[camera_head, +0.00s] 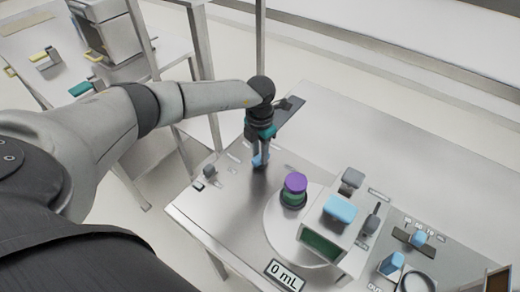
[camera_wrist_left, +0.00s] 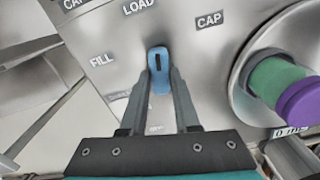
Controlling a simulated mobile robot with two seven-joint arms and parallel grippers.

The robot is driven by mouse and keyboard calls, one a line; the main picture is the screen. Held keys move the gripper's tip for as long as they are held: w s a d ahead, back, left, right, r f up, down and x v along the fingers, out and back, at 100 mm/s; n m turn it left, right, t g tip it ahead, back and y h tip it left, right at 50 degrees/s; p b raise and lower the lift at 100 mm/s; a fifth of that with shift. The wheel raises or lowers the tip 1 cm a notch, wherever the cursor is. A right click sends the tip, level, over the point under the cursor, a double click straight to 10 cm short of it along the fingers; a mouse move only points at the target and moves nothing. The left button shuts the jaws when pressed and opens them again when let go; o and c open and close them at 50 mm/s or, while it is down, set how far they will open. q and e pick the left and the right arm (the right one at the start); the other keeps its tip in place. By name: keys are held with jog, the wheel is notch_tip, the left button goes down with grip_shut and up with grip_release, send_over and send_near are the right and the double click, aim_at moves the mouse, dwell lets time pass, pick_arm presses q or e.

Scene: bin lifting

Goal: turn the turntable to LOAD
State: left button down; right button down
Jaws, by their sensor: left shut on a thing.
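The turntable (camera_head: 276,230) is a pale round disc in the bench top. A green bottle with a purple cap (camera_head: 295,183) stands on it, left of its station block. A small blue knob (camera_wrist_left: 158,78) sits on the metal panel left of the disc, with a dark slot mark on it. Printed labels LOAD, FILL and CAP lie around the knob. My left gripper (camera_head: 260,158) reaches down onto the knob and is shut on it, a finger on each side. In the left wrist view, the fingers cover part of the panel's lower labels. My right gripper is not in view.
A station block with a blue top (camera_head: 340,209) stands over the disc. A 0 mL display (camera_head: 285,275) is at the bench's front. Blue-handled parts (camera_head: 391,263) sit at the right. Another table (camera_head: 35,50) stands at upper left.

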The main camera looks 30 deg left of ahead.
aim_at(259, 156)
pick_arm(q)
jog(key=shift+n+p, duration=0.35)
jog(key=shift+n, duration=0.75)
jog(key=c, duration=0.6)
grip_release()
jog(key=shift+c, duration=0.2)
notch_tip(259, 156, up, 15)
jog(key=shift+r+p, duration=0.2)
jog(key=shift+p, duration=0.1)
